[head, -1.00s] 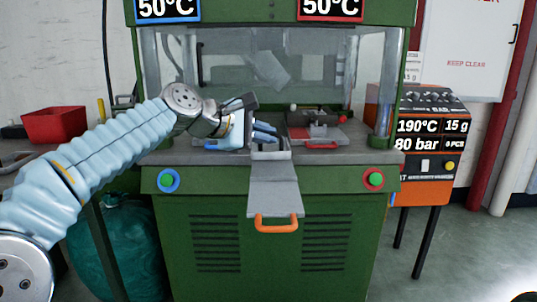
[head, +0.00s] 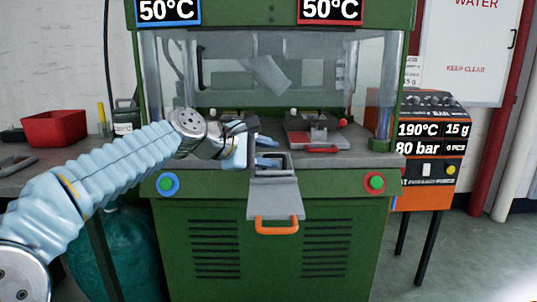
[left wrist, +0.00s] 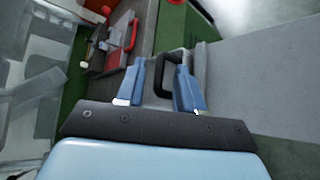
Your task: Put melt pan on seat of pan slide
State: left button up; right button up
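The grey melt pan (head: 276,166), an open box with a dark inside, is at the inner end of the grey pan slide (head: 274,198), at the front edge of the green press. I cannot tell whether it is fully down on the seat. My left gripper (head: 266,151) is at the pan's left side. In the left wrist view its two blue fingers (left wrist: 160,88) stand apart, with a black handle (left wrist: 172,58) between and just beyond them. A gap shows beside the handle, so it is not clamped. My right gripper is not in view.
The slide's orange handle (head: 277,225) sticks out in front. A fixture with a red handle (head: 321,149) stands right of the pan on the press bed. A red bin (head: 54,127) is on the left bench, and an orange control unit (head: 428,150) stands at right.

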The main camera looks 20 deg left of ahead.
pick_arm(q)
jog(key=v, duration=1.1)
jog(key=shift+s+a, duration=0.2)
jog(key=shift+c, duration=0.3)
dwell(0.4)
